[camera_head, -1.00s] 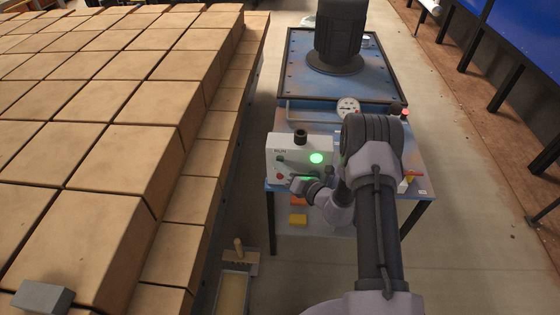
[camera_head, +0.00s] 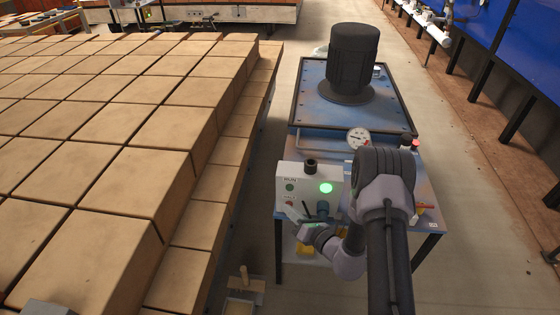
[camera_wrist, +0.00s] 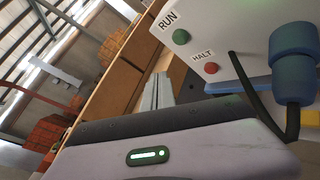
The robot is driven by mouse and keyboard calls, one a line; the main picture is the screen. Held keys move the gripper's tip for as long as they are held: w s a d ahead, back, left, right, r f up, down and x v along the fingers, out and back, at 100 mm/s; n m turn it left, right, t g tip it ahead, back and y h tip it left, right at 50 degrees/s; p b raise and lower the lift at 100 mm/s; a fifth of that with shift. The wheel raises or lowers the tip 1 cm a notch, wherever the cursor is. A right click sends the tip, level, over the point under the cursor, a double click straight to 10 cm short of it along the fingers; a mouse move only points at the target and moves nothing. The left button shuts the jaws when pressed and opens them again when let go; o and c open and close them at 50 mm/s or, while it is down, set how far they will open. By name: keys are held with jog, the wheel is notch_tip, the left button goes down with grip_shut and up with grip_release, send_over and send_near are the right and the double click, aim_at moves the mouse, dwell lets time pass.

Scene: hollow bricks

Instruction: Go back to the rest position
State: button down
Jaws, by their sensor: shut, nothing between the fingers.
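My gripper (camera_head: 296,212) is in front of the white control box (camera_head: 292,180) on the blue machine table, at its lower left. The box carries a lit green lamp (camera_head: 326,188), and a green RUN button (camera_wrist: 181,37) and a red HALT button (camera_wrist: 211,68) show in the wrist view. In the wrist view the grey fingers (camera_wrist: 158,92) are together and empty, apart from both buttons. My wrist hides the lower part of the box in the head view.
A large stack of tan bricks (camera_head: 110,110) fills the left. A dark motor (camera_head: 352,62) and a pressure gauge (camera_head: 358,138) are on the machine. Blue panels (camera_head: 535,60) line the right. Floor is clear between machine and panels.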

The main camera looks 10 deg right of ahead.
jog(key=s+a+r+n+g+y, duration=0.3)
jog(key=s+a+r+n+g, duration=0.2)
jog(key=a+r+n, duration=0.45)
jog(key=s+a+r+n+g+y, duration=0.4)
jog(key=a+r+n, duration=0.15)
jog(key=r, duration=0.65)
jog(key=s+r+n+g+h, duration=0.45)
jog(key=s+n, duration=0.55)
jog(key=s, duration=0.3)
jog(key=s+d+r+n+t+h, duration=0.4)
jog(key=s+d+n+h, duration=0.4)
jog(key=d, duration=0.3)
jog(key=shift+r+n+t, duration=0.3)
jog(key=shift+n+t, duration=0.05)
jog(key=shift+n, duration=0.05)
jog(key=shift+s, duration=0.1)
